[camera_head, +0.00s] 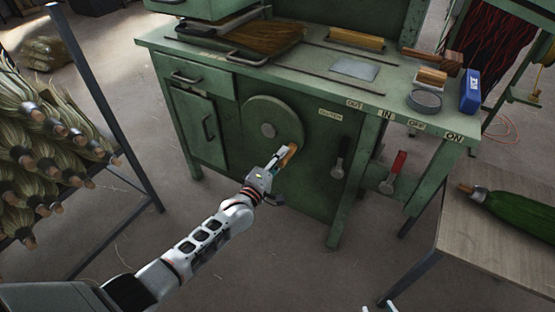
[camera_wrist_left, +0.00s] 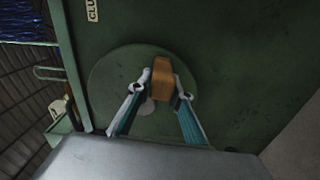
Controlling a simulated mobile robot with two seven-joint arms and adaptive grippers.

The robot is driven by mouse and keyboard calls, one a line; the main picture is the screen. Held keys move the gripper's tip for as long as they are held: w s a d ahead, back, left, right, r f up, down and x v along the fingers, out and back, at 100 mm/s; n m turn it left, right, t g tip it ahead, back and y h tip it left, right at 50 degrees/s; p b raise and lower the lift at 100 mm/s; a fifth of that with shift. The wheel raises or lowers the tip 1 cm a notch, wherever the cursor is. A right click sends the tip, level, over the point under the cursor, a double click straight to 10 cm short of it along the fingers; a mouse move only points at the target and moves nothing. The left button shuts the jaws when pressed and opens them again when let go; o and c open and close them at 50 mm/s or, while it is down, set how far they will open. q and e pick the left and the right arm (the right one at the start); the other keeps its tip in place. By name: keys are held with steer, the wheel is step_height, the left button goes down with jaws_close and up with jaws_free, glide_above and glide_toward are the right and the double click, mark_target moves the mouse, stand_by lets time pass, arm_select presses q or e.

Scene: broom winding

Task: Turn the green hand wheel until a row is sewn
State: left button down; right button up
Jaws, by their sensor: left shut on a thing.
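The green hand wheel (camera_head: 262,125) is a round disc on the front of the green machine, with a hub at its middle. Its wooden handle (camera_head: 287,156) sticks out at the wheel's lower right. My left gripper (camera_head: 282,158) is shut on that handle. In the left wrist view the handle (camera_wrist_left: 162,72) is between the fingertips (camera_wrist_left: 160,85), with the wheel (camera_wrist_left: 112,72) behind it. The sewn row is not visible to me. Of my right arm, only small pale tips (camera_head: 380,306) show at the bottom edge; their opening is unclear.
Two levers, one dark (camera_head: 338,168) and one red-handled (camera_head: 393,172), are right of the wheel. A blue box (camera_head: 470,92) and a grey round tin (camera_head: 424,101) sit on the machine top. A wooden table (camera_head: 490,235) stands at right. A rack of brooms (camera_head: 45,150) is at left.

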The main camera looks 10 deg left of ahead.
arm_select(q)
steer(key=shift+d+r+n+p, duration=0.2)
steer(key=shift+r+n+p, duration=0.1)
steer(key=shift+r+n, duration=0.55)
steer(key=shift+s+r+n, duration=0.1)
steer(key=shift+n, duration=0.35)
arm_select(e)
steer(key=shift+s+d+f, duration=0.1)
steer(key=shift+s, duration=0.3)
steer(key=shift+w, duration=0.1)
arm_select(q)
steer(key=c, duration=1.8)
jaws_free()
steer(key=shift+c, duration=0.2)
steer(key=v, duration=1.2)
steer(key=shift+r, duration=0.1)
